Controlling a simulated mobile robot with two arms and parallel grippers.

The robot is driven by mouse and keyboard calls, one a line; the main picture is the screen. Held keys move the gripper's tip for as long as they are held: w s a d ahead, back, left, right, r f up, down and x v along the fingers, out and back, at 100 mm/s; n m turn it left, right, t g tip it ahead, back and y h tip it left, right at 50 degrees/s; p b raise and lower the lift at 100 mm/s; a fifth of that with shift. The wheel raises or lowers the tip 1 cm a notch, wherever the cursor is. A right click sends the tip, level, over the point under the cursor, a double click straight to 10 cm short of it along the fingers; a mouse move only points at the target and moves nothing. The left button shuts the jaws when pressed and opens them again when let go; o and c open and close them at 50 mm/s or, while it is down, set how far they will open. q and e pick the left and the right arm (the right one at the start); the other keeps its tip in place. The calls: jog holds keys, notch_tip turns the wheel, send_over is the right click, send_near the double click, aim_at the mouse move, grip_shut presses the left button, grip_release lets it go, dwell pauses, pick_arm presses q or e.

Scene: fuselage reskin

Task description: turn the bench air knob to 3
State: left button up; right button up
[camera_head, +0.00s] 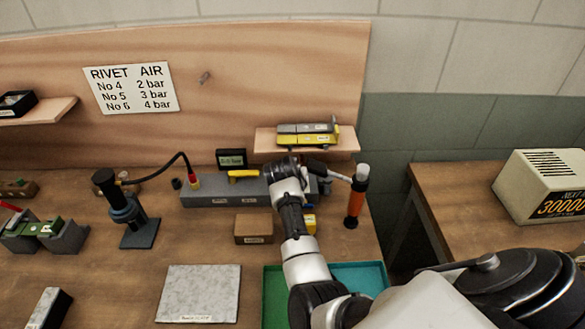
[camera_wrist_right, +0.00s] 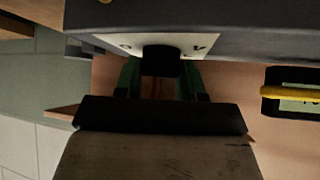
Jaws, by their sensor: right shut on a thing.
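The grey bench air unit (camera_head: 225,194) lies along the back of the bench, with a yellow lever (camera_head: 243,174) on top. In the right wrist view, its dark body (camera_wrist_right: 230,15) fills the top. There the black air knob (camera_wrist_right: 160,60) sits over a white dial plate (camera_wrist_right: 125,42). My right gripper (camera_wrist_right: 160,82) is shut on the knob, one finger on each side. Most dial marks and the pointer are hidden, so I cannot read the setting. In the head view, my right wrist covers the knob. My left gripper is not in view.
A small dark display (camera_head: 231,158) stands behind the unit; its reading is unclear. A shelf (camera_head: 263,143) with yellow and grey tools is above. An orange-handled tool (camera_head: 355,200) stands at the right.

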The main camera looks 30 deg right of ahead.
jog(key=shift+d+r+n+t+y+p, duration=0.15)
jog(key=shift+n+t+y+p, duration=0.3)
jog(key=shift+n+p, duration=0.35)
jog(key=o, duration=0.9)
jog(key=shift+w, duration=0.1)
